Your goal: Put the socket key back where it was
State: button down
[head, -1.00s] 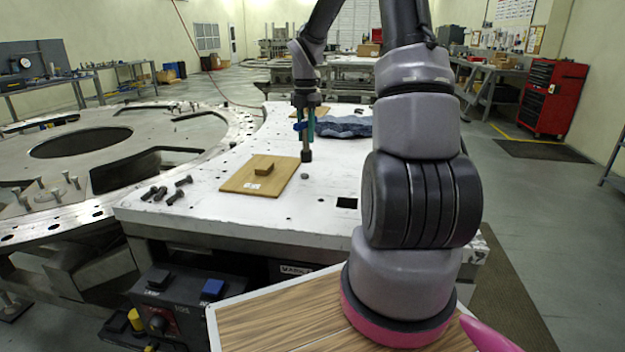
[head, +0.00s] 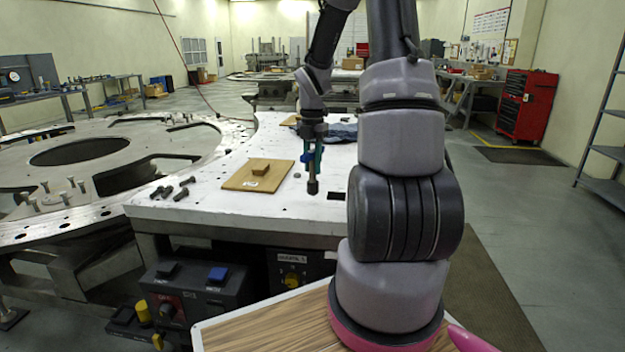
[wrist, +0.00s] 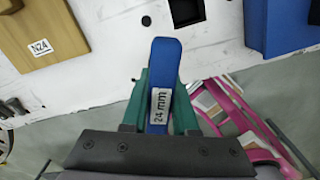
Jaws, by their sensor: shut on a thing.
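My gripper (head: 310,160) is shut on the socket key (head: 313,186), which hangs upright with its dark socket end down. In the wrist view the key shows as a blue bar (wrist: 164,60) with a "24 mm" label, between the green fingers. In the head view the key's lower end is over the white plate (head: 225,212), right of the wooden board (head: 240,182). I cannot tell whether it touches the plate. A small wooden block (head: 260,168) sits on the board. In the wrist view the board (wrist: 25,60) has an "N24" label.
Several dark bolts (head: 172,190) lie left of the board. A square hole (head: 337,195) is right of the key. A blue block-like thing (wrist: 285,25) stands on the plate in the wrist view. A dark blue cloth (head: 343,131) lies farther back. The plate's front edge is close.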

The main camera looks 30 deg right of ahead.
aim_at(313, 181)
jog(key=shift+f, duration=1.85)
jog(key=shift+f, duration=0.15)
jog(key=c, duration=0.7)
grip_release()
